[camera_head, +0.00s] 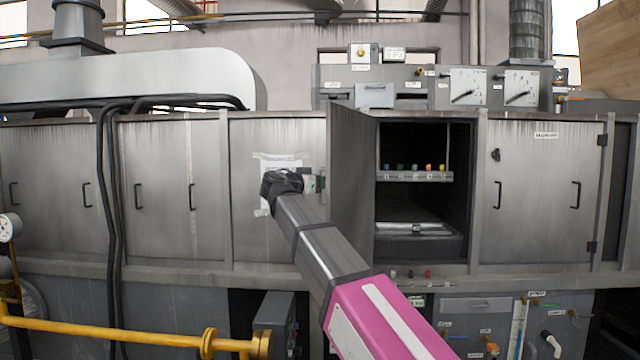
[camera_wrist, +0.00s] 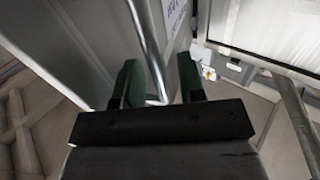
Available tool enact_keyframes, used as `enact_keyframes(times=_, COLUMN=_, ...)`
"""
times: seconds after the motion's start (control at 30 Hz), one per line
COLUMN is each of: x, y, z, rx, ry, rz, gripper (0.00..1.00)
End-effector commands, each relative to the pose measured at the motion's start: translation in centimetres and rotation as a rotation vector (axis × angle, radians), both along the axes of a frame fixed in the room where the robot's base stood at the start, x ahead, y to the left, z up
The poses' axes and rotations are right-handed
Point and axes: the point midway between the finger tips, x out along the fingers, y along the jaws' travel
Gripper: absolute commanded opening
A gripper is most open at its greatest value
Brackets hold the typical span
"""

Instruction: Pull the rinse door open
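A grey metal door (camera_head: 352,185) stands swung out at the left side of the open, dark compartment (camera_head: 425,205); I take it to be the rinse door. My gripper (camera_head: 316,183) is at the outer face of this door, near its free edge. In the wrist view my gripper (camera_wrist: 160,85) has its two green fingers apart, with the metal bar handle (camera_wrist: 146,35) passing between them. Gaps show between the bar and the fingers. The handle is hidden in the head view.
Closed cabinet doors (camera_head: 60,190) line the left, and another closed door (camera_head: 537,190) is at the right. A row of coloured knobs (camera_head: 415,170) shows inside the compartment. A yellow pipe (camera_head: 110,333) runs low at the left.

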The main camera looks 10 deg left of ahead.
Motion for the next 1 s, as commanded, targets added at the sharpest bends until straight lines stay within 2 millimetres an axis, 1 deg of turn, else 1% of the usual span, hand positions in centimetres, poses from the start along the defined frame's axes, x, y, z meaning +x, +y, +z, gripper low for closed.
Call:
enact_keyframes(times=0.17, x=-1.8, y=1.3, z=0.0, rx=-0.001, ry=-0.001, rz=0.002, gripper=0.36)
enact_keyframes(times=0.4, x=-5.4, y=3.9, z=0.0, rx=0.001, ry=0.001, rz=0.002, gripper=0.36)
enact_keyframes(times=0.6, x=-7.5, y=5.5, z=0.0, rx=0.000, ry=0.000, rz=0.001, gripper=0.36)
enact_keyframes(times=0.8, x=-8.5, y=6.2, z=0.0, rx=0.001, ry=0.001, rz=0.000, gripper=0.36)
enact_keyframes(times=1.0, x=-8.5, y=6.3, z=0.0, rx=0.001, ry=0.001, rz=-0.001, gripper=0.36)
